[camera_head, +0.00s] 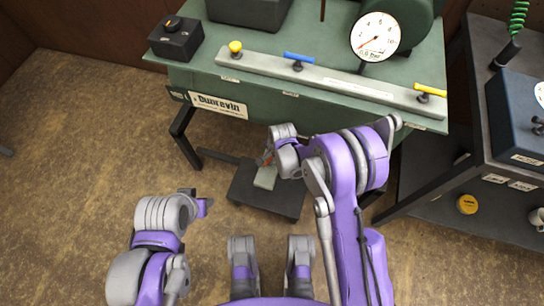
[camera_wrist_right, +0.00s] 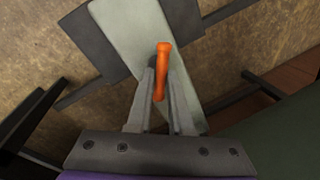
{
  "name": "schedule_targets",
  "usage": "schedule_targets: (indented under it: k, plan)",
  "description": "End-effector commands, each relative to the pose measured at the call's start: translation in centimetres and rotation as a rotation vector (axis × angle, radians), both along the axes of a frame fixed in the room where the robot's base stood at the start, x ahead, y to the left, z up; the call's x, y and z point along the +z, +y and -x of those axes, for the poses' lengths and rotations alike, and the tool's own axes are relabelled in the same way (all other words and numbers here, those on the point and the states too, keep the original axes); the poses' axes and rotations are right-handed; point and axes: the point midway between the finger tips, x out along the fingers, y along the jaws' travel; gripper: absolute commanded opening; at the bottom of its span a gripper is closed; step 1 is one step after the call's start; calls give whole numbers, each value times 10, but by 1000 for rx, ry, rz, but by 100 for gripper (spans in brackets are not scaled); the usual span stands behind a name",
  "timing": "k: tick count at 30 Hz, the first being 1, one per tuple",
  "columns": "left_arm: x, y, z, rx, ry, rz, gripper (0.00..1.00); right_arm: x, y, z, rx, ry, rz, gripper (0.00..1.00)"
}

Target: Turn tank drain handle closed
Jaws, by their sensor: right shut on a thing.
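The orange drain handle (camera_wrist_right: 162,62) shows in the right wrist view, with its rounded end pointing up the picture. My right gripper (camera_wrist_right: 161,80) is shut on it, one finger on each side. In the head view a small bit of the orange handle (camera_head: 267,158) shows beside my right wrist, below the front edge of the green bench, and the rest is hidden by my arm. My left gripper (camera_head: 204,206) is low at the left, away from the bench, and its fingers cannot be made out.
A pale grey-green block (camera_head: 265,178) lies behind the handle, over a dark low platform (camera_head: 250,195). The green bench (camera_head: 330,40) carries a rail (camera_head: 330,83) with yellow and blue valve handles and a pressure gauge (camera_head: 376,36). A dark cart (camera_head: 490,140) stands right.

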Motion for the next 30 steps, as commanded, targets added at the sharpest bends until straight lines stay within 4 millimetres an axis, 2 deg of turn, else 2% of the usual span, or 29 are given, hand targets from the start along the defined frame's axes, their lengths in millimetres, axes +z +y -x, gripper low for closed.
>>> schedule_targets:
  k: [12, 30]
  plan:
    - [-12, 0, -1, 0, 4, 0, 50, 0, 0, 3, -393, -2, 1, 0]
    - [-13, 0, -2, 0, 4, 0, 50, 0, 2, 5, -893, -2, 1, 0]
